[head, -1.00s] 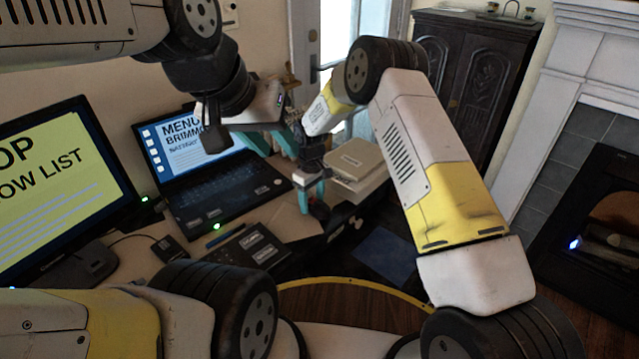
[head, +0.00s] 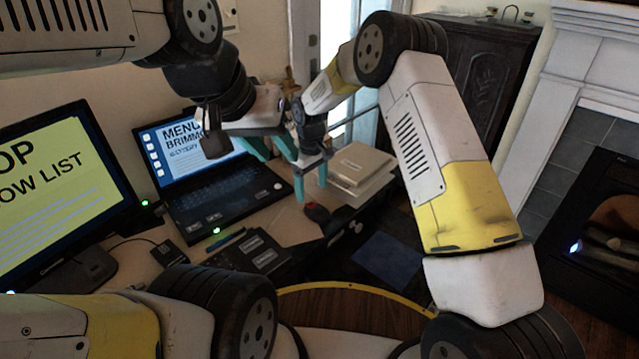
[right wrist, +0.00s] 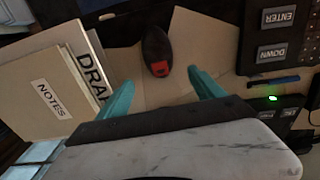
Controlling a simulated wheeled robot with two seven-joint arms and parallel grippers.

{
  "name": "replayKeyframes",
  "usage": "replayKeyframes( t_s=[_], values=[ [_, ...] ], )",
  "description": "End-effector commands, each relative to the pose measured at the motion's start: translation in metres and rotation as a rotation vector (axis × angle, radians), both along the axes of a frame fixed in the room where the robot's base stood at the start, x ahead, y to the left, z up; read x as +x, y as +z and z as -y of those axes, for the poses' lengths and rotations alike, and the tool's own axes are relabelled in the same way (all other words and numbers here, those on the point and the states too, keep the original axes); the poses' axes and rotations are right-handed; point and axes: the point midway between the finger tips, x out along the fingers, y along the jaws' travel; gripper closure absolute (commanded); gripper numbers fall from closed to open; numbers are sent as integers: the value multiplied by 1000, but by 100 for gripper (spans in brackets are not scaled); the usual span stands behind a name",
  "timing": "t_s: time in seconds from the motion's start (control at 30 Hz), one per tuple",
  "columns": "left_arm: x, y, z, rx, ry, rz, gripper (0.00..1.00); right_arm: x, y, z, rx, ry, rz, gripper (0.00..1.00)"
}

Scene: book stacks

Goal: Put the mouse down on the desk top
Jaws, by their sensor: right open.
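The mouse (head: 316,212), dark with a red part, lies on the desk top (head: 285,222) near its right edge. In the right wrist view the mouse (right wrist: 154,45) lies on the pale desk surface, beyond the fingertips. My right gripper (head: 311,190) is open and empty above the mouse; its teal fingers (right wrist: 161,77) are spread apart and do not touch it. My left gripper (head: 278,155) is higher, in front of the laptop, with its teal fingers apart and nothing visible between them.
Stacked folders or books (head: 357,167) lie right of the mouse; one is labelled NOTES (right wrist: 52,98). A laptop (head: 225,188) stands behind to the left. A black keypad (head: 262,255) and a blue pen (right wrist: 273,81) lie nearby. A monitor (head: 60,195) stands far left.

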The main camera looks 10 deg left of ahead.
Motion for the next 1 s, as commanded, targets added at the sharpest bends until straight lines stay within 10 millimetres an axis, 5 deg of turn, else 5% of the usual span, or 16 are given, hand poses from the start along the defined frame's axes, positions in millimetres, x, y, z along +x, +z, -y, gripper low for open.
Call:
replayKeyframes(
  t_s=[0.2, 0.57, 0.77, 1.0],
  values=[
    [0, 0, 0, 0, 0, 0, 64, 0, 35, 0, 1, 0, 1, 23],
    [0, 0, 0, 0, 0, 0, 64, 0, 58, 6, 7, -16, 9, 23],
    [0, 0, 0, 0, 0, 0, 64, -7, 124, 48, 49, -117, 61, 23],
    [0, 0, 0, 0, 0, 0, 64, -43, 211, 116, 121, -287, 138, 23]
  ],
)
